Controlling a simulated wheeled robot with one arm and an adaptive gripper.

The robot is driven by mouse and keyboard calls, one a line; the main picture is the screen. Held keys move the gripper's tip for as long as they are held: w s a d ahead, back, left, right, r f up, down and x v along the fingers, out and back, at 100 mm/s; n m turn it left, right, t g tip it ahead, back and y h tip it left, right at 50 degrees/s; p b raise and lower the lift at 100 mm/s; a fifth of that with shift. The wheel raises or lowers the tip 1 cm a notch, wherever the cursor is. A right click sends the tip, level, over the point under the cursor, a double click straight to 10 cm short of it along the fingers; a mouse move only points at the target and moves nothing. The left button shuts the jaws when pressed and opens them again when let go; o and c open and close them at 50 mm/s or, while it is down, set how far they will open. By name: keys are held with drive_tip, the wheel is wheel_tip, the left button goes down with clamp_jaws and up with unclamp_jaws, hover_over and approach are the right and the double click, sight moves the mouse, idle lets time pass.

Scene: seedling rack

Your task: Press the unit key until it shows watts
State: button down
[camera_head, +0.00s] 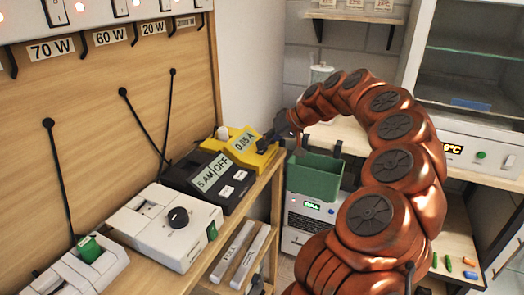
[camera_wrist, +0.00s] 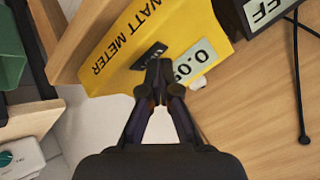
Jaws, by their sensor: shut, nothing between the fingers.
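The yellow watt meter (camera_head: 226,133) stands on the wooden shelf at the wall end of the row. Its display (camera_head: 243,138) reads 0.05 A. In the wrist view the meter (camera_wrist: 130,32) carries the words WATT METER, and part of its display (camera_wrist: 193,62) shows. A black key (camera_wrist: 148,56) with pale lettering lies beside the display; the lettering is too small to read surely. My gripper (camera_wrist: 160,66) is shut and empty, with its fingertips over or at the key's edge. I cannot tell whether they touch it. In the head view my gripper (camera_head: 271,141) partly hides the meter's right end.
A black timer (camera_head: 209,178) showing 5 AM and OFF stands next to the meter, then a white dial box (camera_head: 166,226). A green bin (camera_head: 315,177) is right of the shelf. Black cords hang against the wooden back panel (camera_head: 95,97).

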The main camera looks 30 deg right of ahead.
drive_tip(key=shift+r, duration=0.75)
drive_tip(key=shift+r+p, duration=0.7)
drive_tip(key=shift+r, duration=1.8)
drive_tip(key=shift+a, duration=0.1)
